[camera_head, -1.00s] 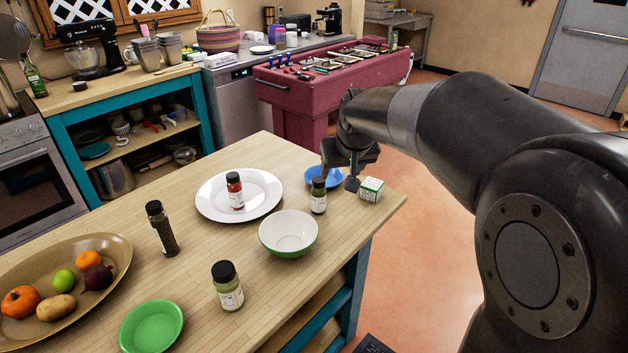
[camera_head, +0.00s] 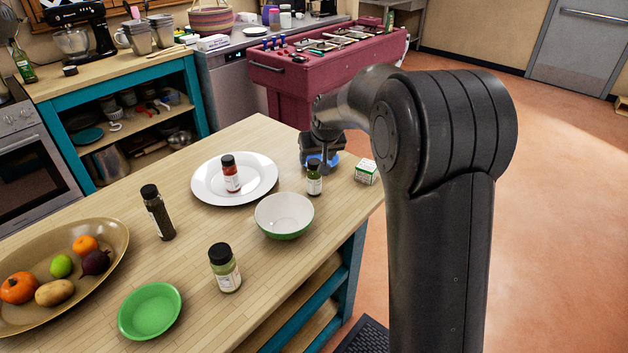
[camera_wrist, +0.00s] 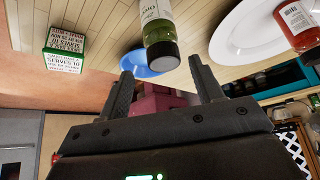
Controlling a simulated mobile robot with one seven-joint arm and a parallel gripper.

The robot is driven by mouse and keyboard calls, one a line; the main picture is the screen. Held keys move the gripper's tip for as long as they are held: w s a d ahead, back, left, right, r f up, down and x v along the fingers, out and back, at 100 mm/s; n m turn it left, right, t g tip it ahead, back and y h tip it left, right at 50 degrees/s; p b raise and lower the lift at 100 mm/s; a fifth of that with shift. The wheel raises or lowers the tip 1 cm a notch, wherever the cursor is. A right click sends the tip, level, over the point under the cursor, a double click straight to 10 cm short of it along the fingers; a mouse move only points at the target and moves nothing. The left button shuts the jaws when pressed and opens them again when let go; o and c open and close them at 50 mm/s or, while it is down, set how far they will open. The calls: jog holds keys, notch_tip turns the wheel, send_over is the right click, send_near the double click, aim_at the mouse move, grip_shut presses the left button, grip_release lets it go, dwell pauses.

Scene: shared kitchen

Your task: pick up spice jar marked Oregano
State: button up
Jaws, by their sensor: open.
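A small jar with a dark cap and greenish contents (camera_head: 314,181) stands upright on the wooden table, behind the green-and-white bowl. In the wrist view the jar (camera_wrist: 158,22) appears upside down, its label partly cut off, with letters that look like the start of "Oregano". My gripper (camera_head: 322,163) is just behind the jar in the head view. In the wrist view my gripper (camera_wrist: 161,68) is open, and the jar's cap shows ahead of the gap between the fingers. Nothing is held. I cannot tell the exact distance to the jar.
A blue dish (camera_head: 334,160) and a green-and-white box (camera_head: 366,172) are close by. A white plate (camera_head: 205,190) bears a red jar (camera_head: 231,174). The bowl (camera_head: 284,216), a tall dark jar (camera_head: 158,213), another green jar (camera_head: 224,269) and a green dish (camera_head: 150,311) stand nearer.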

aim_at(314, 162)
jog(key=x, duration=0.5)
jog(key=shift+s+a+f, duration=0.15)
jog(key=shift+s+a, duration=0.15)
jog(key=shift+c, duration=0.6)
jog(key=c, duration=0.9)
jog(key=shift+c, duration=0.4)
